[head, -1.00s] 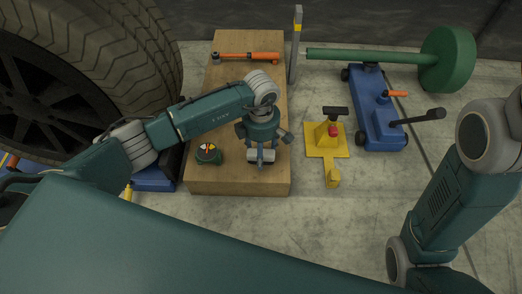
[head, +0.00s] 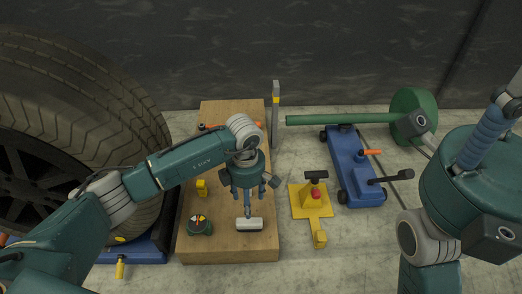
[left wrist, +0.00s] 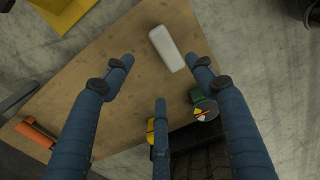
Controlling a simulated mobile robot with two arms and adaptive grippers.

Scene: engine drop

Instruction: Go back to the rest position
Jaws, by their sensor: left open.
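My left gripper (head: 248,208) hangs over the front part of the wooden bench (head: 225,245), fingers pointing down. In the left wrist view its three blue fingers (left wrist: 150,80) are spread apart with nothing between them. A pale block (head: 249,224) lies on the bench just in front of the fingers; in the left wrist view the block (left wrist: 166,48) lies beyond the fingertips, apart from them. My right gripper (head: 470,150) is at the right edge, large and close to the head camera. Parts of its fingers show, but its opening is unclear.
A green round gauge (head: 199,225) and a small yellow item (head: 202,188) are on the bench. To its right stand a yellow stand (head: 312,200), a blue jack (head: 355,170) and a green bar with a disc (head: 345,119). A large tire (head: 80,90) fills the left.

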